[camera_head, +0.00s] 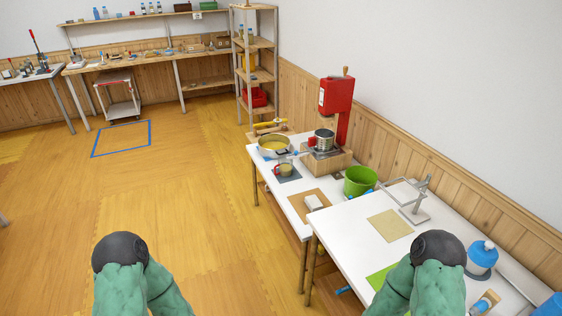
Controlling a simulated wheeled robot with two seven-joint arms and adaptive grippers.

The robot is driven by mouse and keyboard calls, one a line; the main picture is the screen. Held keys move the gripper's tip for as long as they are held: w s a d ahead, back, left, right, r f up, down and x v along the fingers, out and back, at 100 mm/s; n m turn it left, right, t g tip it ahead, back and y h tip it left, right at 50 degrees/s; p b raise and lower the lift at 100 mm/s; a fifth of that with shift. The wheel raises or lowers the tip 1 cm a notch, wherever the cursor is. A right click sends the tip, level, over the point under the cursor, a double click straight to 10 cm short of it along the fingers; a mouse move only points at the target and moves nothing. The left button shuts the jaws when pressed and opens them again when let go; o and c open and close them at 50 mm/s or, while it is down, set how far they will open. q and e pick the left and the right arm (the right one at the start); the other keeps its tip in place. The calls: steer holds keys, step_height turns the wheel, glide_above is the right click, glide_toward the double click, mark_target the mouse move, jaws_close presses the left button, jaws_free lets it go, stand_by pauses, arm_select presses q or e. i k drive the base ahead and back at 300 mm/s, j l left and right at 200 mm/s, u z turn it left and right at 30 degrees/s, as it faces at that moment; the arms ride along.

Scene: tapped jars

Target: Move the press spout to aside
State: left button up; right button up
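A red press (336,96) stands on a wooden base (327,161) at the back of the white table along the right wall. A metal pot (324,139) with a red part on its left sits under the press head. A small light-blue piece sticks out leftward low on the press, beside the base; I cannot tell for certain whether it is the spout. Parts of both my green arms with black round joints show at the bottom edge. Neither of my grippers can be seen.
A blue-topped bottle (482,257) stands at the right. The wooden floor is open to the left, with a cart (120,97) farther back.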

mark_target(297, 153)
steer(key=i+j+z, duration=0.25)
steer(key=i+j, duration=0.2)
steer(key=i, duration=0.15)
steer(key=i+j+u, duration=0.1)
steer(key=i+j, duration=0.15)
steer(key=i, duration=0.15)
steer(key=i+j, duration=0.15)
steer(key=i, duration=0.2)
